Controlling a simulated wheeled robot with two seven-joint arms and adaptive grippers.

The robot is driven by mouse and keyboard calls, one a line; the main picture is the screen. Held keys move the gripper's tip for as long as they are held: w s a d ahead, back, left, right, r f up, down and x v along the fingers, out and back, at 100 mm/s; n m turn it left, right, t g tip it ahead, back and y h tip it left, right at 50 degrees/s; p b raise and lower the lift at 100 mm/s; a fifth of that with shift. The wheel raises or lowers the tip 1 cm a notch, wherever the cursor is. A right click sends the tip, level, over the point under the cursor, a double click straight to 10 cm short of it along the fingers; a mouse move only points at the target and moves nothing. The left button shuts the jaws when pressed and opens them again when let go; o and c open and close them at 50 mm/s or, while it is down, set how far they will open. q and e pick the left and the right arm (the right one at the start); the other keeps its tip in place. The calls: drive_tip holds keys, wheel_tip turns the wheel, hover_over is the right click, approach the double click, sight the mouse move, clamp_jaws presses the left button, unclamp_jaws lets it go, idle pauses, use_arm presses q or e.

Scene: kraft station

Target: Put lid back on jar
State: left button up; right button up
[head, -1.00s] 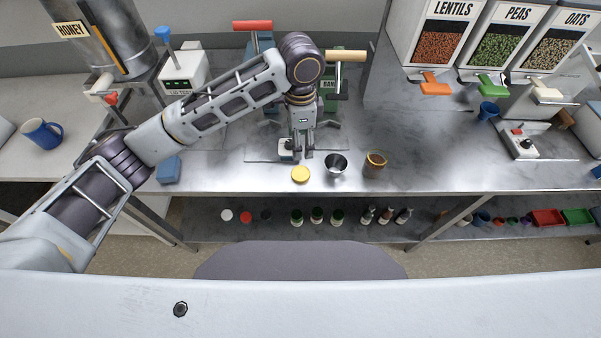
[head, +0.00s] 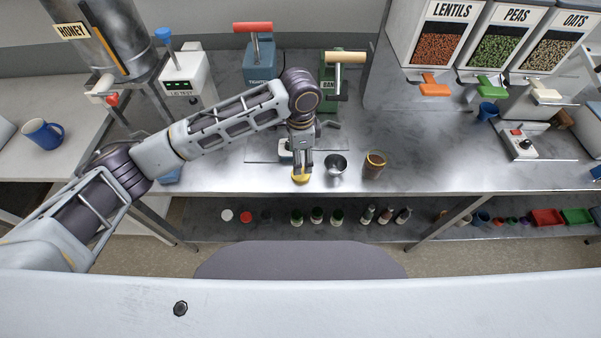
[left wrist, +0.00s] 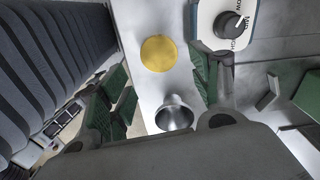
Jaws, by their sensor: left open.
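The round yellow lid (head: 300,181) lies flat near the front edge of the steel bench. It also shows in the left wrist view (left wrist: 159,53). My left gripper (head: 302,177) points down over the lid and partly covers it in the head view. In the left wrist view its green-padded fingers (left wrist: 162,75) are apart, with the lid showing between them, not gripped. A small brownish, open-topped vessel with an orange-yellow rim (head: 375,166), which looks like the jar, stands to the right. My right gripper is out of view.
A metal cup (head: 336,165) stands between lid and jar, close to my left gripper; the left wrist view shows it too (left wrist: 174,116). A white device with a knob (left wrist: 233,22) sits behind the lid. Hand-cranked machines (head: 260,62) stand farther back.

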sight(302, 178)
use_arm(q)
drive_tip(key=shift+f, duration=1)
drive_tip(key=shift+f, duration=0.1)
drive_tip(key=shift+f+p, duration=0.55)
drive_tip(key=shift+f, duration=1.95)
drive_tip(key=c, duration=0.5)
